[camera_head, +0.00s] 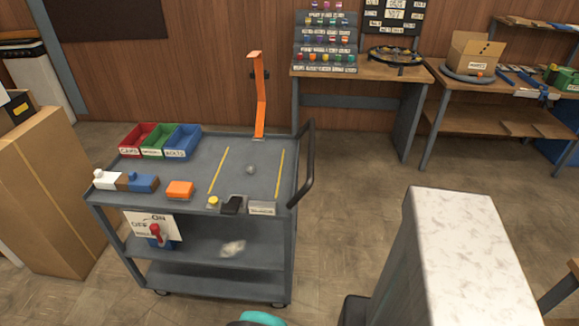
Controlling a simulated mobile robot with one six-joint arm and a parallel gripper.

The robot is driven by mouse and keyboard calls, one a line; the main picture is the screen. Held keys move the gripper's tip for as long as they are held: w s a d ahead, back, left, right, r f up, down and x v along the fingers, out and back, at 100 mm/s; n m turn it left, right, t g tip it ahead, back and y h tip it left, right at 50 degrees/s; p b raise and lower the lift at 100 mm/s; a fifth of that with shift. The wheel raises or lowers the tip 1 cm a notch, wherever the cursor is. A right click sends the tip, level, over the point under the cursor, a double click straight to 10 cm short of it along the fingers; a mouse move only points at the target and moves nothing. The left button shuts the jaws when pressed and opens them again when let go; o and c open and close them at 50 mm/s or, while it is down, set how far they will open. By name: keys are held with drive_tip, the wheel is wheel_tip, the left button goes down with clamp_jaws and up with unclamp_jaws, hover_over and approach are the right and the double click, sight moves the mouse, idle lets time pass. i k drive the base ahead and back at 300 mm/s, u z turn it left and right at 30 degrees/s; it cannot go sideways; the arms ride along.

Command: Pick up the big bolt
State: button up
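A small grey rounded object (250,169) sits on the cart's top (232,180) between two yellow lines. It may be the big bolt, but it is too small to tell. A blue bin (182,140) at the cart's back left has a front label that seems to read "bolts". Its contents are not clear. My gripper is not in view.
A green bin (158,142) and a red bin (137,138) stand beside the blue one. An orange upright bracket (260,95) rises at the cart's back edge; a dark handle (307,165) is at its right. An orange block (180,189) lies in front. A marble-topped block (465,250) stands right.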

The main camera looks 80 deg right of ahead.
sight(251, 168)
drive_tip(key=z, duration=0.1)
drive_tip(key=k, duration=0.45)
drive_tip(key=z, duration=0.55)
drive_tip(key=k, duration=0.95)
drive_tip(key=u, duration=0.15)
drive_tip(key=i, duration=0.9)
drive_tip(key=z, duration=0.05)
